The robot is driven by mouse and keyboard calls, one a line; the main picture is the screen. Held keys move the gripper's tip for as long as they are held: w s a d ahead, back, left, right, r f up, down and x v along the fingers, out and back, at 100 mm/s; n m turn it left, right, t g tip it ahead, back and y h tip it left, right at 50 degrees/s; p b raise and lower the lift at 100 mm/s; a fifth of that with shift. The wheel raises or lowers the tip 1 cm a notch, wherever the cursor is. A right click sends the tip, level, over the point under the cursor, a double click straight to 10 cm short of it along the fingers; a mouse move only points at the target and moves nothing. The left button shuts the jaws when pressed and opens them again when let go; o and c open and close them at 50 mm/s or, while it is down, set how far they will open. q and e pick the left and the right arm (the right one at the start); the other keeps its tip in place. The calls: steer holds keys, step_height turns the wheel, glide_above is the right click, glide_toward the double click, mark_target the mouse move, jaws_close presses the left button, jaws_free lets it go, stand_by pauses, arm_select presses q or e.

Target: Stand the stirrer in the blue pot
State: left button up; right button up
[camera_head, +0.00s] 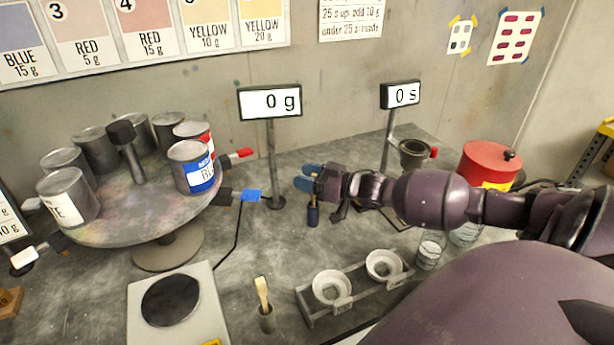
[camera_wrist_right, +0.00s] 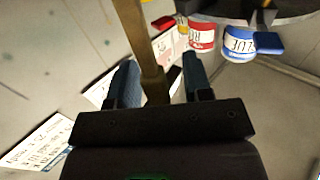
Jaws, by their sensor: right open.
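My right gripper (camera_head: 308,184) is above the middle of the bench, its blue fingers pointing left. In the wrist view the open fingers (camera_wrist_right: 160,85) stand on both sides of a brown wooden stick, likely the stirrer (camera_wrist_right: 138,45). Its far end runs out of that picture. The blue pot (camera_head: 190,167), a grey tin with a blue label, sits on the turntable to the left. My left gripper is not in view.
The round turntable (camera_head: 130,215) carries several other tins. A post with a scale display (camera_head: 270,102) stands between the turntable and my right gripper. A wooden paddle stands in a small cup (camera_head: 267,318) in front. A rack with two white cups (camera_head: 345,305) is at front right.

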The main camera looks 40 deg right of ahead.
steer(key=p+v, duration=0.4)
steer(key=v, duration=0.6)
stand_by(0.6)
